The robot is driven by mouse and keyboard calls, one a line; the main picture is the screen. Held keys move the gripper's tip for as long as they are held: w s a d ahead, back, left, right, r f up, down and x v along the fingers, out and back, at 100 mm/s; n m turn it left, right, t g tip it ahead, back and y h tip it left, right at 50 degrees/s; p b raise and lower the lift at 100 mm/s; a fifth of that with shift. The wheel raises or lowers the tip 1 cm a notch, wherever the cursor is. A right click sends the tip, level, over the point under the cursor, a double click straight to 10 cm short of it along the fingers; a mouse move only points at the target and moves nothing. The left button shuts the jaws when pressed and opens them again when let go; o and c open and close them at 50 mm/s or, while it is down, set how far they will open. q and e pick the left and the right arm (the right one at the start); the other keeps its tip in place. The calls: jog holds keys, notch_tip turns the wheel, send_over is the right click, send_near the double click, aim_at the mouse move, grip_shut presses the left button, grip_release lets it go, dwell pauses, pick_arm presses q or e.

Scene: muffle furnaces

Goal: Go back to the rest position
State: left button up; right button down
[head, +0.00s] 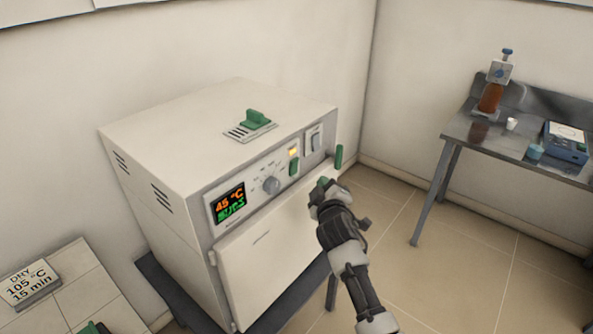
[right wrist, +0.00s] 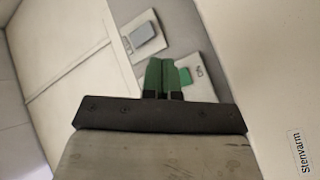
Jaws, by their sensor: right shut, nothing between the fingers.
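My right gripper (head: 323,184) is in front of the right part of the white furnace (head: 155,165), near the upper edge of its door (head: 275,250). In the right wrist view its green fingers (right wrist: 164,75) are together with nothing between them. A green switch (right wrist: 185,76) shows just beyond the fingertips; I cannot tell whether they touch. The green switch (head: 294,166) also shows in the head view, below a lit amber lamp (head: 293,152). The display (head: 229,203) reads 45 °C in orange above a green line. The door looks shut. My left gripper cannot be made out.
A grey switch (right wrist: 146,36) sits on the panel. A green upright handle (head: 339,157) stands at the furnace's right edge. A "DRY 105 °C 15 min" sign (head: 30,284) lies on a tiled bench (head: 75,268). A metal table (head: 480,138) with lab items stands right. Floor between is clear.

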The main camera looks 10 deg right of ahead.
jog(key=s+f+m+g+y, duration=0.1)
jog(key=s+f+g, duration=0.35)
jog(key=f, duration=0.75)
jog(key=s+f+m+g, duration=0.1)
jog(key=s+f, duration=0.7)
jog(key=f, duration=0.5)
jog(key=s+f+g+y, duration=0.1)
jog(key=s+f+g, duration=0.35)
jog(key=f, duration=0.75)
jog(key=s+f+m+g, duration=0.1)
jog(key=s+f, duration=0.5)
jog(key=s, duration=0.8)
jog(key=s+d+f+m+g+b, duration=0.1)
jog(key=s+f, duration=0.5)
jog(key=s, duration=0.8)
jog(key=s+d+f+m+g, duration=0.1)
jog(key=s+f+g, duration=0.3)
jog(key=s, duration=1)
notch_tip(320, 180, down, 3)
jog(key=shift+d+r+m+g, duration=0.15)
jog(key=shift+m+g, duration=0.15)
jog(key=shift+m, duration=0.6)
